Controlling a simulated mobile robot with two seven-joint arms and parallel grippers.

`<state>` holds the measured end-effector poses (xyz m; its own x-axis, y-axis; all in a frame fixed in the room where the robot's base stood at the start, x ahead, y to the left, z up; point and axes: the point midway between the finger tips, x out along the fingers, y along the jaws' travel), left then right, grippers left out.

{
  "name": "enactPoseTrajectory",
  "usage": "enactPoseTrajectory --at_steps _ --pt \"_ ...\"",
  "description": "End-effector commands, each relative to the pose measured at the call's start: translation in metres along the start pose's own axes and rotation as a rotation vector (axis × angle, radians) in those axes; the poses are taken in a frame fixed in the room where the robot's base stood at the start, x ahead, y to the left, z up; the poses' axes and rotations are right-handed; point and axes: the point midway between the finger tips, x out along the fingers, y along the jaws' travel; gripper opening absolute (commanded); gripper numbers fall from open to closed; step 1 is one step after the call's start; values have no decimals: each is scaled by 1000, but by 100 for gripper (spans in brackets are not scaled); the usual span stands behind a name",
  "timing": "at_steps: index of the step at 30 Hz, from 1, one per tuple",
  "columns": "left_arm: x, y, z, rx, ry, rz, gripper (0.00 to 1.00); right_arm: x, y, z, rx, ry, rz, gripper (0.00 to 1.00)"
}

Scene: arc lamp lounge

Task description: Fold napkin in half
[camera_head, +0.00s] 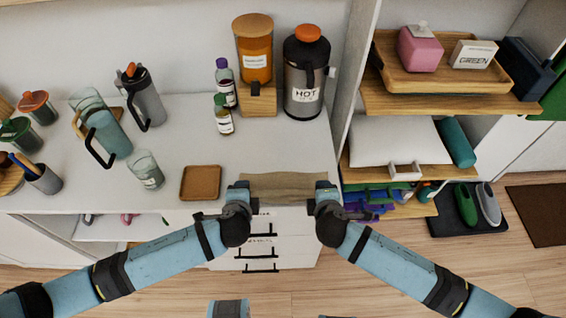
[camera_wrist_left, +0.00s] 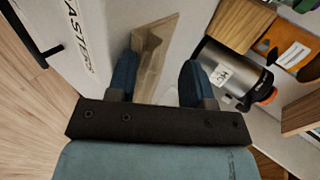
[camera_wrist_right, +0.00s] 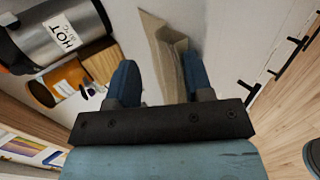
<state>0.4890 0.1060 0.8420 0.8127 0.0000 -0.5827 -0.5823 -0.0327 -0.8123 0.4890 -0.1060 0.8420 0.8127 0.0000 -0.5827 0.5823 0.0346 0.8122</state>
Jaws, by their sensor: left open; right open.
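A tan napkin (camera_head: 285,187) lies at the front edge of the white counter, with a crease or raised fold along it. In the left wrist view the napkin (camera_wrist_left: 152,58) shows between the fingers, and in the right wrist view the napkin (camera_wrist_right: 168,60) does too. My left gripper (camera_head: 240,190) is open at the napkin's left end. My right gripper (camera_head: 325,190) is open at its right end. The left fingers (camera_wrist_left: 158,75) and right fingers (camera_wrist_right: 160,80) are apart. I cannot tell whether any finger touches the cloth.
A brown square coaster (camera_head: 200,183) lies left of the napkin. Behind stand a HOT dispenser (camera_head: 303,85), an orange jar (camera_head: 254,60) on a wooden stand and small bottles (camera_head: 223,122). A glass (camera_head: 147,170) stands further left. A shelf unit (camera_head: 352,90) bounds the right. The counter behind the napkin is clear.

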Motion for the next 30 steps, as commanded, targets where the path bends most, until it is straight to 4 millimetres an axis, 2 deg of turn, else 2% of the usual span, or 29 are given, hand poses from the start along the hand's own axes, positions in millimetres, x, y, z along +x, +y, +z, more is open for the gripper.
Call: enactPoseTrajectory --at_steps 6,18,22,30 --pt "-28 -17 0 -3 1 0 47 -28 17 0 3 2 0 47" --pt "-88 -34 -1 -2 1 -1 47 -88 34 1 2 1 1 47" --pt "-97 -36 -1 -1 0 -1 47 -97 36 1 1 1 1 47" --pt "-98 -37 -1 0 0 -1 47 -98 37 2 1 0 1 47"
